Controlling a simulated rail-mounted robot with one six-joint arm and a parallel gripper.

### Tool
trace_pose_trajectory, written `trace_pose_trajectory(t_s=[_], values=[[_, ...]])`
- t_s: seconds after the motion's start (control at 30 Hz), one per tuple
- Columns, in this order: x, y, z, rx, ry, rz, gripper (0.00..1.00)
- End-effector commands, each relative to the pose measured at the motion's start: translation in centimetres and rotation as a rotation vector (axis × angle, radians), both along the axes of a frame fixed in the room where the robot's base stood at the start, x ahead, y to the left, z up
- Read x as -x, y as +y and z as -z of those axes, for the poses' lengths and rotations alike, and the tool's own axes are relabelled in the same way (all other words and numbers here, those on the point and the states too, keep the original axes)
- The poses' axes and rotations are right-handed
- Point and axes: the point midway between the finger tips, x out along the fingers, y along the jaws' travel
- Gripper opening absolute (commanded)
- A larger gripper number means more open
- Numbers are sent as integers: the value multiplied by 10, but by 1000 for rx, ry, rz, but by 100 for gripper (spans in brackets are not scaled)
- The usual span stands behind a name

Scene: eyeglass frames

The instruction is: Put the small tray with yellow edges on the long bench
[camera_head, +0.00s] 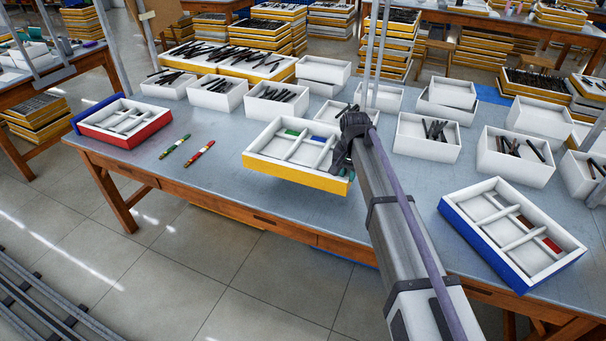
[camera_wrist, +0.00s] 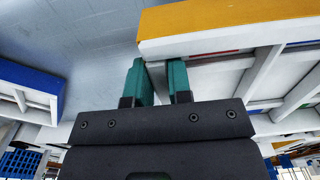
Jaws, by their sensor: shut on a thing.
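The small tray with yellow edges (camera_head: 292,175) is white inside with compartments, and green and blue pieces show in it. It is over the front middle of the long bench (camera_head: 215,185), which has a grey top and wooden front edge. I cannot tell whether the tray touches the bench top. My gripper (camera_head: 350,165) is at the tray's right end, shut on its white wall. In the wrist view the teal fingertips (camera_wrist: 160,78) are on either side of that wall, by the yellow edge (camera_wrist: 215,25). My arm hides part of the tray's right side.
A red-edged tray (camera_head: 125,125) is at the bench's left and a blue-edged tray (camera_head: 510,235) at its right. Bare bench shows around the pens.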

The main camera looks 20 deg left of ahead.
Motion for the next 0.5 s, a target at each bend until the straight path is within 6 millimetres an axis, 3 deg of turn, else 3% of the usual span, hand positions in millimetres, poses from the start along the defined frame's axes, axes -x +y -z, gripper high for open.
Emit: trace_pose_trajectory(t_s=[0.3, 0.5], values=[[0, 0, 67, 0, 0, 1, 0], [0, 0, 71, 0, 0, 1, 0]])
